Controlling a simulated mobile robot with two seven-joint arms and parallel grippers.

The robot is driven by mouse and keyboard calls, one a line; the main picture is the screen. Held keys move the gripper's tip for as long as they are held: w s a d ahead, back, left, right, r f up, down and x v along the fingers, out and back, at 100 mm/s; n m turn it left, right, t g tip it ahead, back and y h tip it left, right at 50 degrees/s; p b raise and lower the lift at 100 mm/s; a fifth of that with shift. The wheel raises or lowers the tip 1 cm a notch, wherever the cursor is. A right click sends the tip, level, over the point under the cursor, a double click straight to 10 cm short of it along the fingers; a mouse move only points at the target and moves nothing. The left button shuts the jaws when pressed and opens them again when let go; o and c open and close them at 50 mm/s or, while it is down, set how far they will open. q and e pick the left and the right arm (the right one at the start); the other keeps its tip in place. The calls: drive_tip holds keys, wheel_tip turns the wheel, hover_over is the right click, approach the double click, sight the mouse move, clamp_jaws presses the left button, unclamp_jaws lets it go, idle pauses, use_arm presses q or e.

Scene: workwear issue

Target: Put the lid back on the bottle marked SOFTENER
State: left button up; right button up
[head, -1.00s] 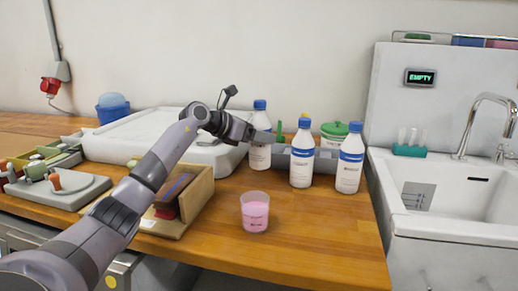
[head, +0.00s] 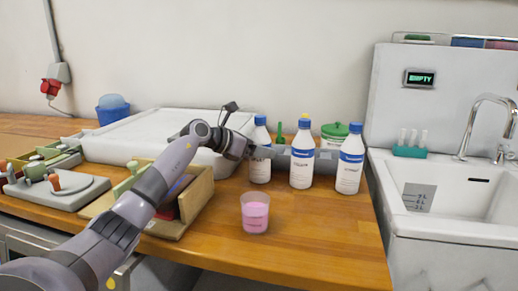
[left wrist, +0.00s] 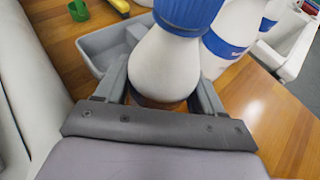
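Three white bottles with blue bands and blue tops stand in a row on the wooden counter: left (head: 260,165), middle (head: 301,168) and right (head: 349,172). Their labels are too small to read, and I cannot tell which is SOFTENER. I see no loose lid. My left gripper (head: 258,152) is at the left bottle. In the left wrist view its fingers (left wrist: 163,90) close on both sides of that bottle's white body (left wrist: 165,65). The bottle is upright; I cannot tell whether its base touches the counter. My right gripper is not in view.
A cup of pink liquid (head: 255,213) stands in front of the bottles. A grey bin (left wrist: 100,45) and a green-lidded jar (head: 335,130) are behind them. A wooden box (head: 195,205) stands left, and a sink (head: 450,190) is at right. The front right counter is clear.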

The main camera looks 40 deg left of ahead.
use_arm(q)
drive_tip(key=o, duration=0.3)
drive_tip(key=shift+o, duration=0.2)
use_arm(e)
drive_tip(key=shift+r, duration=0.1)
use_arm(q)
drive_tip(key=shift+r, duration=0.15)
drive_tip(key=b+v, duration=0.2)
drive_tip(key=v, duration=1)
drive_tip(key=shift+b, duration=0.4)
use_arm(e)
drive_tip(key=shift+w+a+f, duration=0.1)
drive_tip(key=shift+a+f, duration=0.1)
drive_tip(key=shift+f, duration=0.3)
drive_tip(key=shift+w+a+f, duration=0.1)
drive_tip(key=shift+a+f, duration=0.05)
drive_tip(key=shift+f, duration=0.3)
use_arm(q)
drive_tip(key=shift+s, duration=0.1)
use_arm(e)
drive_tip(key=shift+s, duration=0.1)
